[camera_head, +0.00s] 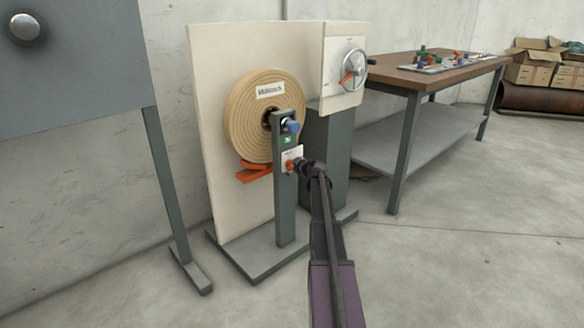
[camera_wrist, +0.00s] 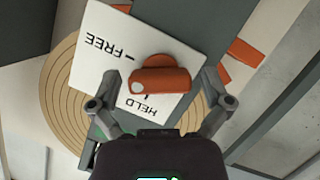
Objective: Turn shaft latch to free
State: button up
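The shaft latch is an orange lever (camera_wrist: 172,78) on a white plate (camera_wrist: 105,50) marked FREE and HELD, upside down in the wrist view. A white dot on the lever's left end lies close to the HELD mark. My gripper (camera_wrist: 158,94) is open, its fingers spread to either side of the lever with gaps visible.
A tan wound roll (camera_head: 245,115) stands behind the post, with an orange piece (camera_head: 254,174) below it. A blue knob (camera_head: 291,126) is above the latch. A handwheel panel (camera_head: 342,85) and a workbench (camera_head: 440,75) are to the right. The floor in front is clear.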

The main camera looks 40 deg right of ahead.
jog(key=c, duration=0.9)
jog(key=shift+o, duration=0.2)
jog(key=shift+m+y+p, duration=0.35)
jog(key=shift+m+y, duration=0.45)
jog(key=shift+m, duration=0.2)
jog(key=shift+m+g+y, duration=0.3)
jog(key=shift+m+y, duration=0.3)
jog(key=shift+m, duration=0.4)
jog(key=o, duration=1.1)
jog(key=shift+c, duration=0.2)
